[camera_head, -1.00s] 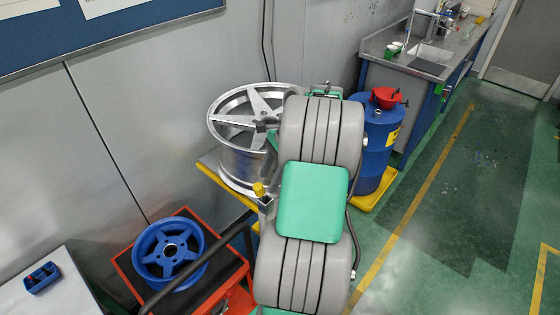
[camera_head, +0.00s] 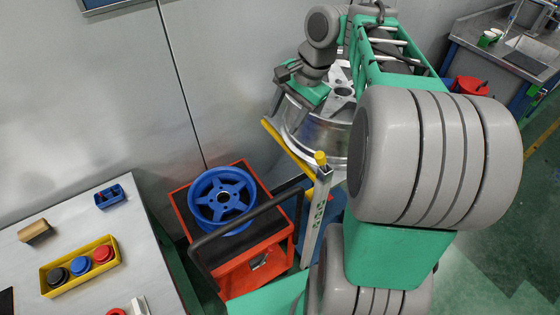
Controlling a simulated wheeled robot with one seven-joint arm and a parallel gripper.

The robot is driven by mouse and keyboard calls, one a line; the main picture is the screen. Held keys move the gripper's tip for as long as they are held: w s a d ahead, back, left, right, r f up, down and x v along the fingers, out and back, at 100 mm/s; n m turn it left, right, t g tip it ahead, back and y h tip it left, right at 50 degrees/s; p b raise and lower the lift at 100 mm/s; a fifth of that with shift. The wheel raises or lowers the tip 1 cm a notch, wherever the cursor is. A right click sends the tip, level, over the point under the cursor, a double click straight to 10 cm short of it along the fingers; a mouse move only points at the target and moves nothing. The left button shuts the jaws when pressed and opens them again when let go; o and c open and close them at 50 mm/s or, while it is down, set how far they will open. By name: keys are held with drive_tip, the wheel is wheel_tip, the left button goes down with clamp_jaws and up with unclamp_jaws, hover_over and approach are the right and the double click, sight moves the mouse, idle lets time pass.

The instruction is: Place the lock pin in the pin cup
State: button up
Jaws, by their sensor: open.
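My gripper (camera_head: 285,76) is at the end of my arm in the upper middle, above the rim of a silver spoked wheel (camera_head: 318,132). It is open; its fingertips are small, and I see nothing held between them. I cannot make out the lock pin; part of the silver wheel is hidden by my arm. I cannot identify the pin cup for certain. A small blue open holder (camera_head: 109,196) stands at the back of the light table on the left, well away from my gripper.
The light table (camera_head: 90,222) also holds a yellow tray (camera_head: 113,258) with black, blue and red round pieces, and a brown block (camera_head: 35,232). A blue wheel (camera_head: 210,213) lies on a red cart (camera_head: 250,268). A sink counter (camera_head: 480,32) is at the upper right.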

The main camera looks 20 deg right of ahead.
drive_tip(key=s+a+f+n+t+h, duration=0.2)
drive_tip(key=s+a+n, duration=0.5)
drive_tip(key=s+n, duration=0.4)
drive_tip(key=shift+f+n+t+h, duration=0.4)
drive_tip(key=shift+f+h, duration=0.1)
drive_tip(key=shift+f, duration=0.25)
